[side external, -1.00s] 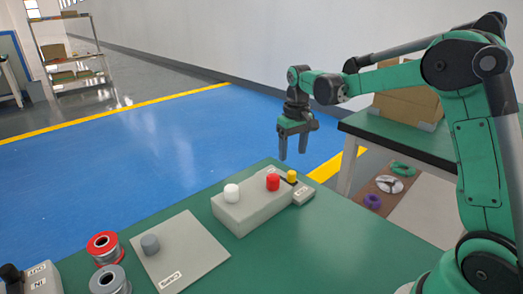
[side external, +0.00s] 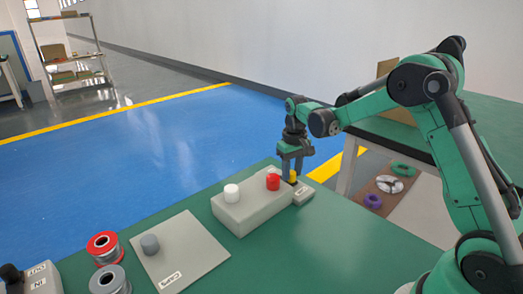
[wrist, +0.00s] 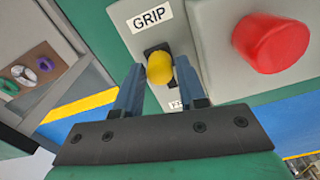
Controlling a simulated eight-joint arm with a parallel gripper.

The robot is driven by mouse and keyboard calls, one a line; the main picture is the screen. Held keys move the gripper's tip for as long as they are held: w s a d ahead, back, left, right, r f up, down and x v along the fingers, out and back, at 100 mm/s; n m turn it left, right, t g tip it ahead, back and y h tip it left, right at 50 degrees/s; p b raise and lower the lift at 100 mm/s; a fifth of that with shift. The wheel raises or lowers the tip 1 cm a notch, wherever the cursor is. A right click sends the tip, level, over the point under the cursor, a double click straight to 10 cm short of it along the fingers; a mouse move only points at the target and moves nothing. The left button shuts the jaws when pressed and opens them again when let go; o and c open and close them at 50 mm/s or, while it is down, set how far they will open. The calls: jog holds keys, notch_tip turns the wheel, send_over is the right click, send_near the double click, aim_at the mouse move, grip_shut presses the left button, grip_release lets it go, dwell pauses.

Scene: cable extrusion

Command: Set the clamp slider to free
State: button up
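The clamp slider's yellow knob (wrist: 160,69) sits in a dark slot on a small grey plate. The label GRIP (wrist: 149,16) is at the far end of the slot, and a second label (wrist: 175,104) at the near end is mostly hidden. The knob is nearer the GRIP end. My gripper (wrist: 159,63) is open, with one finger on each side of the knob; a narrow gap seems to show at each side. In the side external view, my gripper (side external: 293,169) is lowered over the yellow knob (side external: 292,177), which is partly hidden.
A grey box (side external: 245,213) with a red button (side external: 273,182) and a white knob (side external: 231,193) adjoins the slider plate. The red button (wrist: 270,43) is close to my right finger. A grey panel (side external: 185,255) and spools (side external: 104,245) stand farther left on the green table.

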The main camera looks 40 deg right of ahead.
grip_shut()
dwell(1.1)
